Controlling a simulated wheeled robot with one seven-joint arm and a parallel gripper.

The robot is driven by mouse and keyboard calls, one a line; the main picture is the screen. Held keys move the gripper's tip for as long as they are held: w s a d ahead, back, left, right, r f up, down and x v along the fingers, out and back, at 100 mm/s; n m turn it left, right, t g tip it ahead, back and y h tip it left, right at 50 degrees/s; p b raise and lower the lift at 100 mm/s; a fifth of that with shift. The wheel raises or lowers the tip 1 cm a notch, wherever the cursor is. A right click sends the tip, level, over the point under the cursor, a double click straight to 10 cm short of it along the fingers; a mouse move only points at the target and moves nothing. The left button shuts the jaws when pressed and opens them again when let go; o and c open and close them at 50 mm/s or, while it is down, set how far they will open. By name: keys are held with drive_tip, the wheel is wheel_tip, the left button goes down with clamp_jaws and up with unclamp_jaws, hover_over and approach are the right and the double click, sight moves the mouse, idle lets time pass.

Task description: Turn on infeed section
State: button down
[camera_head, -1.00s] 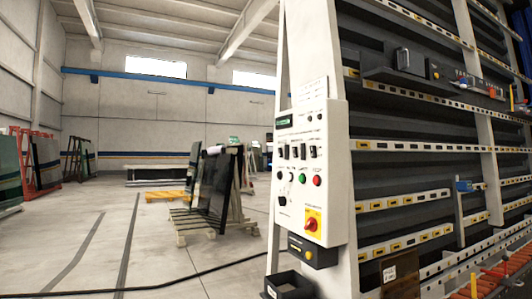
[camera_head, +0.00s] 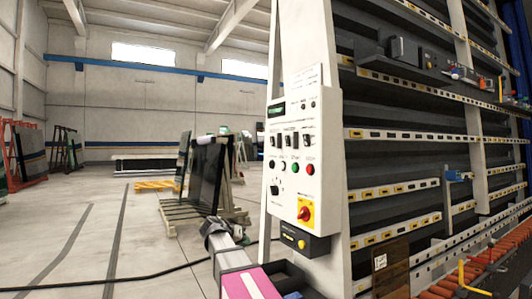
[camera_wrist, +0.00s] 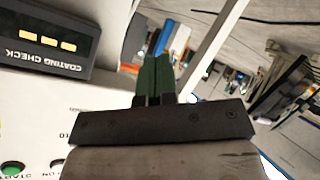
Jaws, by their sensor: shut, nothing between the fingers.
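The white control panel (camera_head: 292,160) is on the washer's front post in the head view. The labels are too small to read, so I cannot tell which control is for the infeed. In the wrist view, my gripper (camera_wrist: 157,65) has its green fingers together, empty. The panel face (camera_wrist: 40,115) is at left, with an upside-down "COATING CHECK" display (camera_wrist: 46,42) and a green button (camera_wrist: 13,168).
The tall washer rack (camera_head: 400,110) fills the right side. A dark glass sheet (camera_head: 207,178) leans on a wooden stand behind my arm. A black box with a yellow button (camera_head: 301,244) is below the panel. Open floor lies at left.

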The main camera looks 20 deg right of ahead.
sight(271, 138)
drive_tip(key=a+r+m+h, duration=0.2)
drive_tip(key=r+m+h, duration=0.2)
drive_tip(key=r, duration=1.5)
drive_tip(key=a+r+m+h, duration=0.1)
drive_tip(key=r+m+h, duration=0.3)
drive_tip(key=r, duration=1.6)
drive_tip(key=shift+s+a+m+g+h, duration=0.3)
drive_tip(key=shift+s+a+m+g, duration=0.1)
drive_tip(key=shift+m, duration=0.6)
drive_tip(key=x, duration=1.4)
drive_tip(key=shift+w+d+r, duration=0.1)
